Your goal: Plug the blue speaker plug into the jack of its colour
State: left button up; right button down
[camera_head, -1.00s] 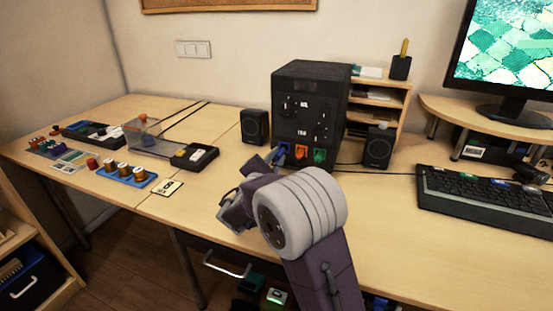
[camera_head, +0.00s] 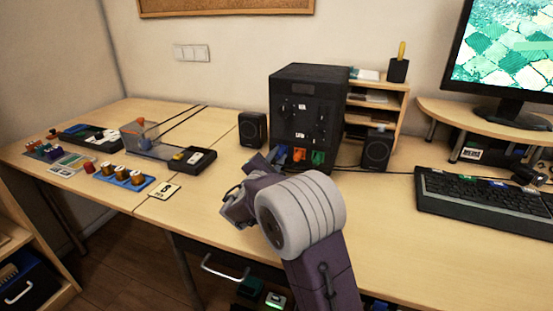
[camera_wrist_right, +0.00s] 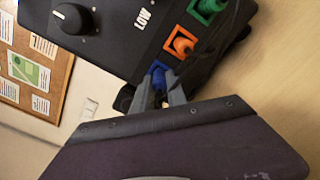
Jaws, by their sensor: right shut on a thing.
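The black speaker box (camera_head: 306,100) stands at the back of the desk. Low on its front are a blue jack, an orange jack (camera_head: 299,154) and a green jack (camera_head: 318,157). In the right wrist view the orange jack (camera_wrist_right: 182,43) and green jack (camera_wrist_right: 208,9) show beside the blue part. My right gripper (camera_wrist_right: 161,92) is shut on the blue plug (camera_wrist_right: 158,73), right at the blue jack. The fingers and the low view hide how far the plug is in. In the head view the blue plug (camera_head: 281,153) shows beyond my wrist. My left gripper is not in view.
Small black speakers (camera_head: 253,129) and (camera_head: 377,149) flank the box. A keyboard (camera_head: 485,205) lies at the right. A blue tray (camera_head: 126,180) of spools and a small card (camera_head: 163,191) lie at the left. The desk front is otherwise clear.

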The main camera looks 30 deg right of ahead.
jog(key=shift+w+d, duration=0.25)
jog(key=c, duration=1.3)
grip_release()
jog(key=shift+o, duration=0.2)
jog(key=p+v, duration=0.1)
jog(key=v, duration=0.7)
jog(key=shift+s+a+r+p, duration=0.1)
jog(key=shift+s+a+p, duration=0.05)
jog(key=shift+a+p, duration=0.15)
jog(key=shift+s+a, duration=0.15)
jog(key=shift+s, duration=0.1)
